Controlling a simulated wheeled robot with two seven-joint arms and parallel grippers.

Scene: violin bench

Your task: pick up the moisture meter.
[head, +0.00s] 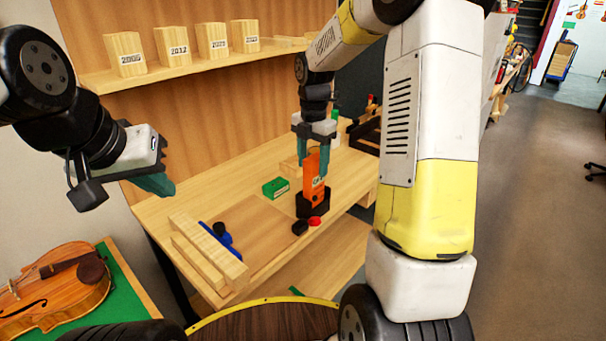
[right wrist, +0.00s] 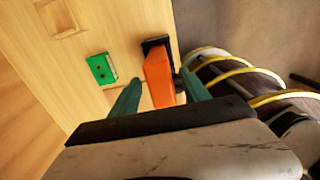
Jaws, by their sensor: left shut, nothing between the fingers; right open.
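The moisture meter looks to be the orange upright device (head: 313,178) standing in a black holder (head: 313,203) on the bench. It also shows in the right wrist view (right wrist: 158,80), with the black holder (right wrist: 157,42) beyond it. My right gripper (head: 315,152) is open, pointing down over the top of the orange device. In the right wrist view its two teal fingers (right wrist: 160,92) stand on either side of the device, with a visible gap at the left finger. My left gripper (head: 158,184) is shut and empty, above the left end of the bench.
A green box (head: 275,187) lies left of the holder. A red round item (head: 315,221) and a dark block (head: 300,227) sit in front. Wooden strips (head: 208,257) and a blue tool (head: 220,236) lie at the bench's left. A violin (head: 55,281) rests on green cloth.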

